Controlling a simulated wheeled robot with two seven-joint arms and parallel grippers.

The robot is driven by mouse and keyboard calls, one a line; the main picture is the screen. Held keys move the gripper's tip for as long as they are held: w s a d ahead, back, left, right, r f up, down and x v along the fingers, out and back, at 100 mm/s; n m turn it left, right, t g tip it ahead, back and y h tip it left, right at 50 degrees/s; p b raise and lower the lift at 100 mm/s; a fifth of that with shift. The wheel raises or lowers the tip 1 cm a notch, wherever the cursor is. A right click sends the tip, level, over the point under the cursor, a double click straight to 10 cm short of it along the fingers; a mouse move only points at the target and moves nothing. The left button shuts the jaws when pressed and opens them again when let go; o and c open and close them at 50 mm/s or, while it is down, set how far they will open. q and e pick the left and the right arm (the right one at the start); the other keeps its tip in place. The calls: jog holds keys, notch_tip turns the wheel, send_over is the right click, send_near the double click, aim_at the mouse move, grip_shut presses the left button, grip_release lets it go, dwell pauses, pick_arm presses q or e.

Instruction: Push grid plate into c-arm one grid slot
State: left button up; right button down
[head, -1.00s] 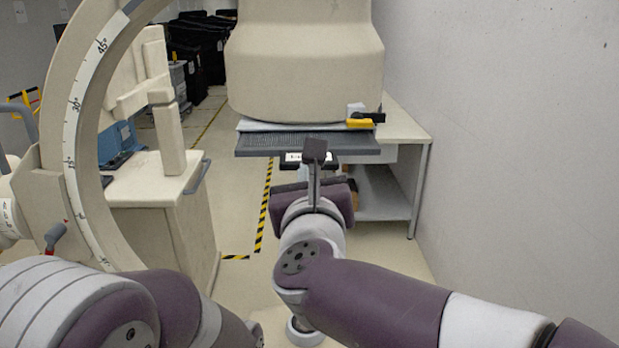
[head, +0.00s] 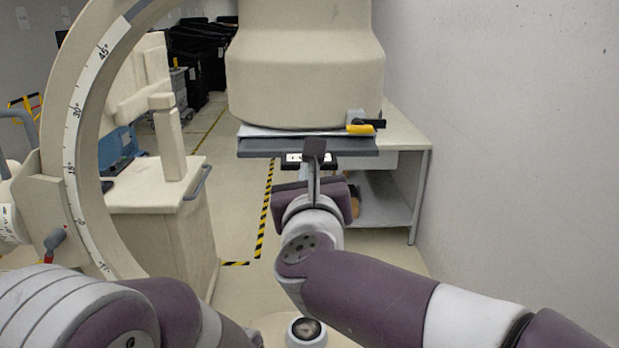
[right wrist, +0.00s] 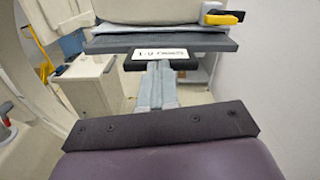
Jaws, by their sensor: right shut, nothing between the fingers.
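The grid plate (head: 255,148) is a dark grey flat plate under the cream c-arm head (head: 305,75). Its front edge shows, and most of its top is hidden beneath the head. A dark tab with a white label (head: 294,157) sits at its front middle; the plate (right wrist: 215,45) and label (right wrist: 160,57) also show in the right wrist view. My right gripper (head: 315,150) is shut and empty, its fingertips at the tab and front edge. They appear to touch, but exact contact is unclear. My left gripper is out of view.
A yellow and black lever (head: 362,128) sits at the plate's right end. A cart shelf (head: 405,135) stands behind right, near the wall. The c-arm's curved scale (head: 75,130) and a cream cabinet (head: 160,215) are at left. The floor between is clear.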

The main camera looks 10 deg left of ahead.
aim_at(290, 149)
jog(key=shift+x, duration=2.55)
